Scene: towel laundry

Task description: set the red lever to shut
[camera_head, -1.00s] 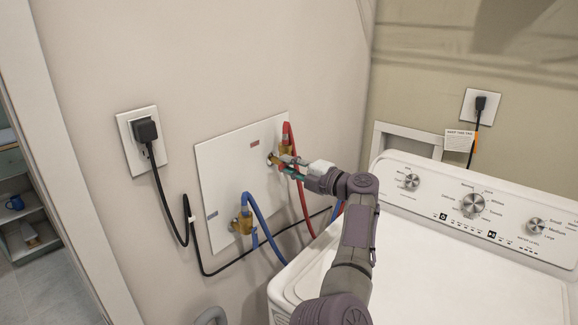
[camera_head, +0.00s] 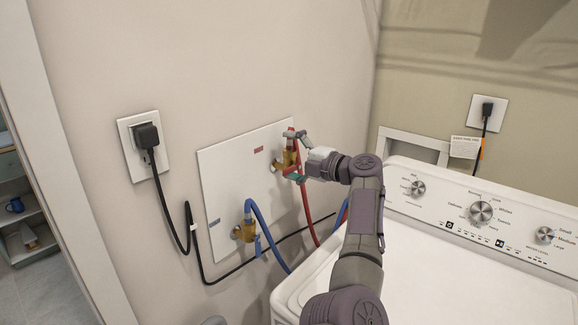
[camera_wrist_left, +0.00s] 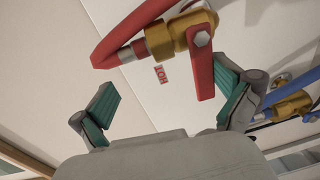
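The red lever (camera_wrist_left: 202,76) is on the brass valve (camera_wrist_left: 172,35) with the red hose (camera_wrist_left: 130,32). In the wrist view it points from its screw toward my gripper, crosswise to the valve body. The brass valve also shows in the head view (camera_head: 281,163), where my fingers partly cover it and the lever is hard to make out. My left gripper (camera_head: 294,157) is open around the valve area. In the wrist view (camera_wrist_left: 170,98) its fingers are wide apart, with the lever between them, nearer the right finger; nothing is gripped. My right gripper is out of view.
A blue hose (camera_head: 266,230) hangs from a second brass valve (camera_head: 243,231) lower left on the white wall plate (camera_head: 225,180). A black power cord (camera_head: 173,210) runs below from an outlet. The white washer (camera_head: 450,260) stands below and right of my arm.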

